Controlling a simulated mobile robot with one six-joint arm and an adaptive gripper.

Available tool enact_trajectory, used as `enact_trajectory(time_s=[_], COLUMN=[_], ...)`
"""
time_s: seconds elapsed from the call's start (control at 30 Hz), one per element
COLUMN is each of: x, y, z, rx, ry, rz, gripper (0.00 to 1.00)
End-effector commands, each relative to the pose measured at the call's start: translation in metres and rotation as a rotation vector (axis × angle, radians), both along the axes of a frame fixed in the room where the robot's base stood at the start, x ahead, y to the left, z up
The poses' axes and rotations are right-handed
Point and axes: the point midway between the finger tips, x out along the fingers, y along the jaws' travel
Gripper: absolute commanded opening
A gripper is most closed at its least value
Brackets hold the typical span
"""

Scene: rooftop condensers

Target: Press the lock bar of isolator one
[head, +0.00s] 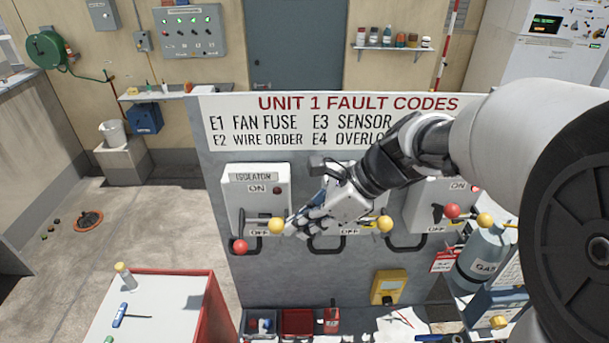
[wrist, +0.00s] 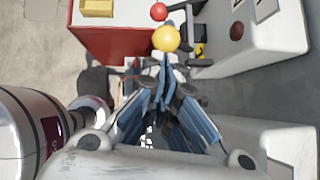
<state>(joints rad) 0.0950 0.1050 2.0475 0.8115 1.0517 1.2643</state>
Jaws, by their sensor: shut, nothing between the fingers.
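The left isolator (head: 257,195), a white box labelled ISOLATOR with ON and OFF marks, is on the grey panel. A yellow ball knob (head: 276,225) sticks out at its lower right, and a red ball knob (head: 240,246) is at its lower left. My gripper (head: 292,224) is shut and empty, its fingertips just right of the yellow knob. In the wrist view the yellow knob (wrist: 166,38) is directly beyond my fingertips (wrist: 164,70), with the red knob (wrist: 158,11) behind it. I cannot tell whether fingertips and knob touch. My gripper and arm partly hide the middle isolator.
A middle yellow knob (head: 385,224) and the right isolator (head: 428,192), with red (head: 452,211) and yellow (head: 484,220) knobs, are farther right. A red cart (head: 215,310) stands at front left. A shelf of bins (head: 298,322) runs below the panel. Left floor is mostly open.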

Motion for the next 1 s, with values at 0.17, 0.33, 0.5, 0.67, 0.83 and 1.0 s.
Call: enact_trajectory(time_s=[0.17, 0.33, 0.5, 0.67, 0.83, 1.0], x=[0.000, 0.000, 0.000, 0.001, 0.001, 0.001], y=[0.000, 0.009, 0.036, 0.042, 0.041, 0.041], z=[0.000, 0.001, 0.001, 0.000, 0.000, 0.002], rx=[0.000, 0.000, 0.000, 0.000, 0.000, 0.000], ry=[0.000, 0.000, 0.001, 0.001, 0.001, 0.001], rz=[0.000, 0.004, 0.005, 0.001, 0.001, 0.001], gripper=[0.00, 0.00, 0.00, 0.00, 0.00, 0.00])
